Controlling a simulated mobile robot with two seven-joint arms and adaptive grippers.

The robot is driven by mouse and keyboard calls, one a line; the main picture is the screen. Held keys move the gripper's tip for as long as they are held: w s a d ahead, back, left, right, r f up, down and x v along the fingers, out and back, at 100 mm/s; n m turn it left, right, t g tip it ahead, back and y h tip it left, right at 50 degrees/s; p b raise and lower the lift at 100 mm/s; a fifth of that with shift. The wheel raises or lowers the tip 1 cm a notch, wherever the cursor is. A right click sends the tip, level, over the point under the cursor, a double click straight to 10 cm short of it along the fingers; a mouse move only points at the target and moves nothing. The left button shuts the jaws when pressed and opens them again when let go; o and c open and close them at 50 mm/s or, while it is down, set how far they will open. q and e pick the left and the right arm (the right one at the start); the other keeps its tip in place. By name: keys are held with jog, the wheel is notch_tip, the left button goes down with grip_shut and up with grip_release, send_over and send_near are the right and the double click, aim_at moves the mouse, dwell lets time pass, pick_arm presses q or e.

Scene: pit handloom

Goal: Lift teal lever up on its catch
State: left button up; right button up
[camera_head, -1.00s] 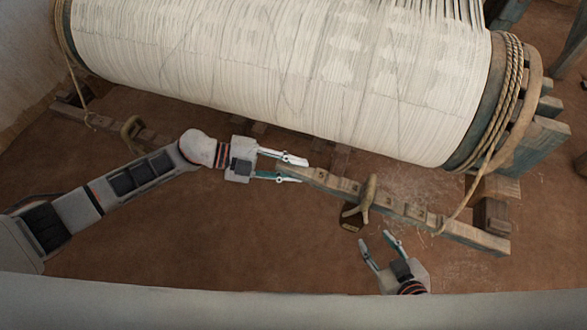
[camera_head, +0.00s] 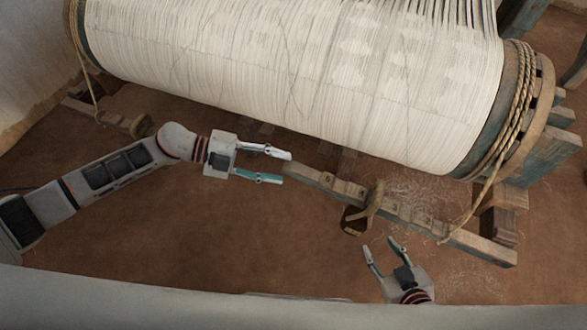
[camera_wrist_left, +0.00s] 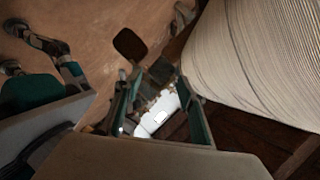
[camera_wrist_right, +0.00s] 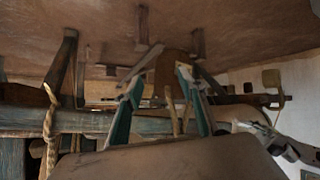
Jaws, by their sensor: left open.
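A long notched wooden bar (camera_head: 405,213) with worn teal-grey paint runs below the cloth roller; I take it for the teal lever. A tan horn-shaped piece (camera_head: 374,200) stands across it, with a small dark brown plate (camera_head: 354,221) beside it; I cannot tell whether either is the catch. My left gripper (camera_head: 287,168) is open at the bar's left end, its fingertips on either side of or just short of that end. In the left wrist view its fingers (camera_wrist_left: 158,105) are apart, with a bright white patch between them. My right gripper (camera_head: 381,250) is open and empty below the bar.
The large roller of white warp (camera_head: 290,70) fills the top. Rope (camera_head: 520,110) is wound at its right end and hangs to the bar. A pale curved edge (camera_head: 200,290) crosses the front. Bare earth floor (camera_head: 200,230) lies between.

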pick_arm(q)
jog(key=v, duration=0.5)
jog(key=shift+a+r, duration=0.1)
jog(key=shift+a, duration=0.05)
